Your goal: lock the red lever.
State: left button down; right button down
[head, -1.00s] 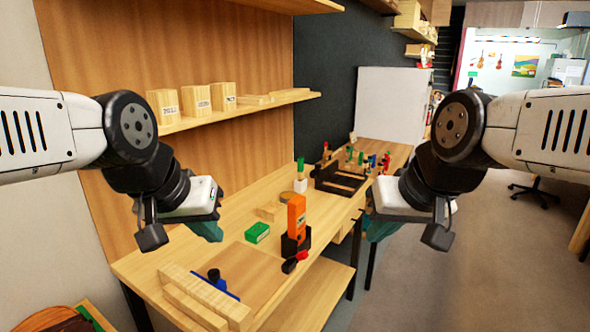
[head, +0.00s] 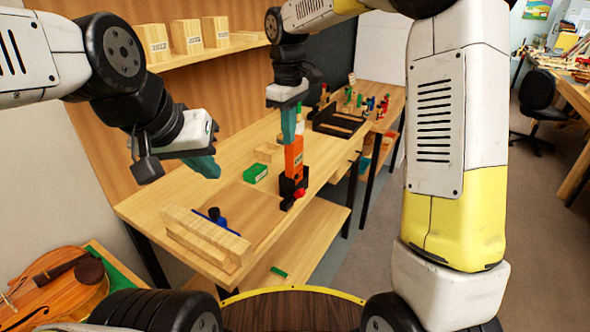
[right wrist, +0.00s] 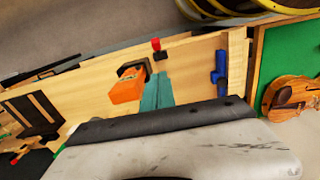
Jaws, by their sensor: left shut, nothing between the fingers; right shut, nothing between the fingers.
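The red lever (head: 299,193) sticks out at the front foot of a black holder (head: 288,184), near the bench's front edge. An orange block-shaped tool (head: 294,158) stands upright in the holder. In the right wrist view, the lever's red end (right wrist: 156,44) shows beyond the fingertips, beside the orange tool (right wrist: 127,90). My right gripper (head: 288,135) is shut and empty, pointing down over the top of the orange tool; I cannot tell if it touches. Its teal fingers also show in the right wrist view (right wrist: 156,90). My left gripper (head: 208,167) is shut and empty above the bench's left part.
A green box (head: 254,172) lies left of the holder. A wooden rail (head: 207,237) and a blue piece with a dark knob (head: 215,216) are at the bench's near end. A dark tool tray (head: 340,122) stands farther back. A violin (head: 50,290) lies at lower left.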

jog(key=f, duration=0.1)
send_over(296, 192)
jog(key=w+a, duration=0.2)
notch_tip(296, 192, down, 10)
jog(key=shift+s+a+r, duration=0.15)
jog(key=shift+s+d+f, duration=0.2)
jog(key=shift+d+f, duration=0.15)
jog(key=shift+f, duration=0.1)
jog(key=shift+s+d+f, duration=0.2)
jog(key=shift+d+f, duration=0.15)
jog(key=shift+f, duration=0.1)
jog(key=shift+s+d+f, duration=0.2)
jog(key=shift+d+f, duration=0.2)
jog(key=shift+f, duration=0.15)
